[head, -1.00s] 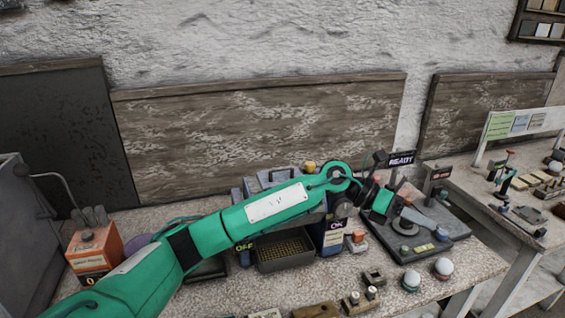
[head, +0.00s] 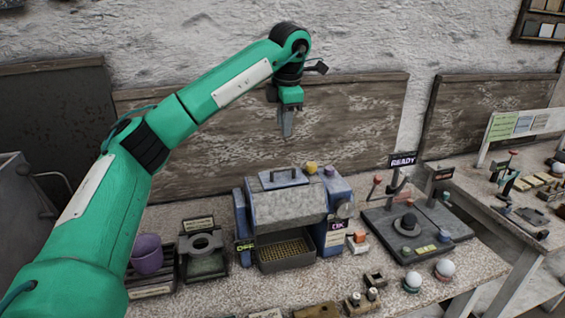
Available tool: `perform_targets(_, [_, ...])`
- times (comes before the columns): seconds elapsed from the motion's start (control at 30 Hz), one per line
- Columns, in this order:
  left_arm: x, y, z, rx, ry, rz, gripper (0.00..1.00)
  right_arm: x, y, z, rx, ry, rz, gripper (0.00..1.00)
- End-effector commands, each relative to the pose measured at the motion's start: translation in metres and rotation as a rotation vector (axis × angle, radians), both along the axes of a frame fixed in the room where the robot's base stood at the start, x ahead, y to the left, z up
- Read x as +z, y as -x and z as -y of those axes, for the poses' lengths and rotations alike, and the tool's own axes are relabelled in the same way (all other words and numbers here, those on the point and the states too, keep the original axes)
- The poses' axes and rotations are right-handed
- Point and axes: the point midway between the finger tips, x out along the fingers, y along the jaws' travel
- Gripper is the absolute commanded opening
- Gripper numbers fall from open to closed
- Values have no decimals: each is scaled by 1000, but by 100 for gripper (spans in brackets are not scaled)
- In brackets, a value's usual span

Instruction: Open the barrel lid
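The barrel (head: 287,208) is a grey drum lying in a blue frame on the bench. Its lid (head: 284,180) is a flat plate on top with a dark handle bar, and it looks closed. My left gripper (head: 286,134) hangs fingers down above the barrel, well clear of the lid and touching nothing. Its fingers are seen edge-on, so I cannot tell whether they are apart. My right gripper is not in view.
A tray (head: 286,262) sits beneath the barrel, between OFF and ON labels. A purple cup (head: 147,254) and a dark stand (head: 203,262) are left of it. A grey plate (head: 450,231) with levers and a READY sign (head: 403,160) is to the right. White spheres (head: 445,267) stand in front.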

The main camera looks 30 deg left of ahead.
Motion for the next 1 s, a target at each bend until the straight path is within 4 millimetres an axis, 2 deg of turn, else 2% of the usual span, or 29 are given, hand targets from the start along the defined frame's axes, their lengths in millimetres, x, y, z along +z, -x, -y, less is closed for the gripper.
perform_targets(0.17, [-25, -3, -3, -3, 2, -4, 33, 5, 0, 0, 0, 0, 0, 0])
perform_targets(0.4, [-75, -9, -10, -3, 2, -5, 33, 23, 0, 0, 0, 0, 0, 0])
perform_targets(0.6, [-109, -14, -15, -3, 3, -2, 33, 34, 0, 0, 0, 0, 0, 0])
perform_targets(0.8, [-127, -16, -18, -3, 3, -1, 33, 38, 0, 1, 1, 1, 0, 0])
perform_targets(1.0, [-131, -17, -18, -4, 4, 1, 33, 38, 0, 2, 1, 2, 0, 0])
